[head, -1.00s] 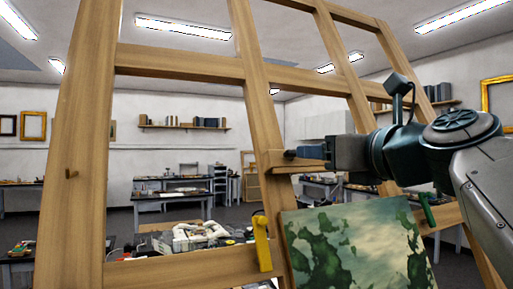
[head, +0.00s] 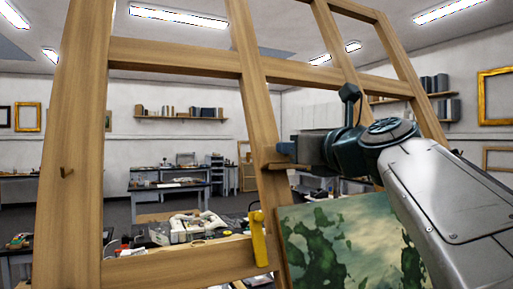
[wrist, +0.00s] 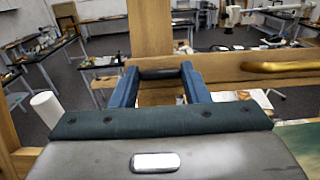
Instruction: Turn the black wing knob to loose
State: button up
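The black wing knob (wrist: 160,73) shows in the wrist view as a dark bar lying crosswise at the wooden post. My gripper (wrist: 161,74) has its two blue fingers wide apart, one at each end of the bar. The bar spans nearly the whole gap; I cannot tell whether the fingers touch it. In the head view my gripper (head: 284,148) points left at the easel's middle post (head: 253,100), just above a small wooden ledge (head: 287,166). The knob is hidden there by the fingers, and its turn setting cannot be read.
A yellow handle (head: 258,238) hangs on the post below my gripper. A green and cream painting (head: 340,240) leans on the easel right under my arm. The easel's crossbar (head: 175,56) runs above. Cluttered worktables (head: 170,190) stand behind.

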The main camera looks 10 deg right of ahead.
jog(key=shift+n+y, duration=0.3)
jog(key=shift+n, duration=0.3)
jog(key=shift+w+a+r+n+g+h+p, duration=0.15)
jog(key=shift+n+g+h+p, duration=0.85)
jog(key=shift+n, duration=4.75)
jog(key=shift+d+r+n+g+h+p, duration=0.25)
jog(key=shift+n+g+p, duration=1.5)
jog(key=shift+n, duration=4.05)
jog(key=shift+w+a+r+n+g+h+p, duration=0.25)
jog(key=shift+n+g+p, duration=1.1)
jog(key=shift+n, duration=4.4)
jog(key=shift+s+g+h+b, duration=0.15)
jog(key=shift+g+h+b, duration=0.15)
jog(key=shift+g+b, duration=0.2)
jog(key=o, duration=1)
